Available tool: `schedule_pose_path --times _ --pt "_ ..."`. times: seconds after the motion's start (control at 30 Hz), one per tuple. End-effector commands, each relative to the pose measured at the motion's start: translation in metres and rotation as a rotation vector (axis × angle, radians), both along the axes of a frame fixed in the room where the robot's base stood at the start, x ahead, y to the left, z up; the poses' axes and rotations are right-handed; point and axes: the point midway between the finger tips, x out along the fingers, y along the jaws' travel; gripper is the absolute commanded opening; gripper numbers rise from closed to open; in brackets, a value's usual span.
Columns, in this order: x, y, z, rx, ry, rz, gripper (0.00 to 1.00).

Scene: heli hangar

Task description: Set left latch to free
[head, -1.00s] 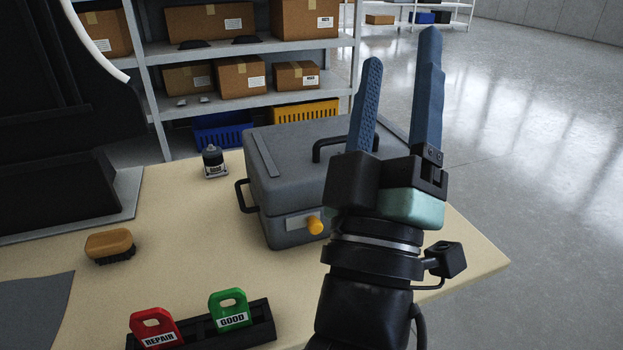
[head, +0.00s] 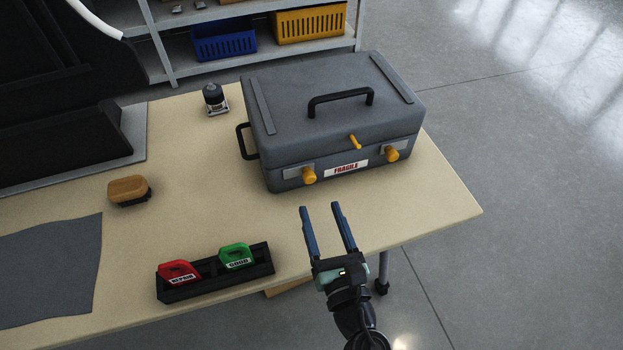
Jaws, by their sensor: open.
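A grey case (head: 335,115) with a closed lid and a black top handle stands on the table. On its front are two yellow knob-like latches: the left latch (head: 309,175) and the right latch (head: 392,154). A smaller yellow lever (head: 354,141) sits between them, above a FRAGILE label (head: 346,168). My gripper (head: 319,208) is open and empty, with blue fingers apart. In the picture it is just below the case's front, under the left latch, and touches nothing that I can see.
A black holder (head: 215,272) with a red REPAIR tag (head: 180,271) and a green GOOD tag (head: 236,256) lies left of my gripper. The tabletop before the case is clear.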

Motion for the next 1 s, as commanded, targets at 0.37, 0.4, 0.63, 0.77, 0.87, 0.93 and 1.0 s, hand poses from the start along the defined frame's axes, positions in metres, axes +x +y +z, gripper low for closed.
schedule_pose_path --times 0.37,0.4,0.63,0.77,0.87,0.93,1.0 --pt "0.062 0.017 0.001 0.003 -0.003 0.001 0.61" --pt "0.066 0.018 0.001 0.003 -0.003 0.001 0.61" --pt "0.074 0.020 0.001 0.002 -0.001 0.000 0.61" --pt "0.074 0.020 0.001 0.002 -0.001 0.000 0.61" --pt "0.074 0.020 0.001 0.002 -0.001 0.000 0.58" --pt "0.074 0.020 0.001 0.002 -0.001 0.000 0.45" --pt "0.074 0.019 0.001 0.002 -0.001 -0.001 0.33"
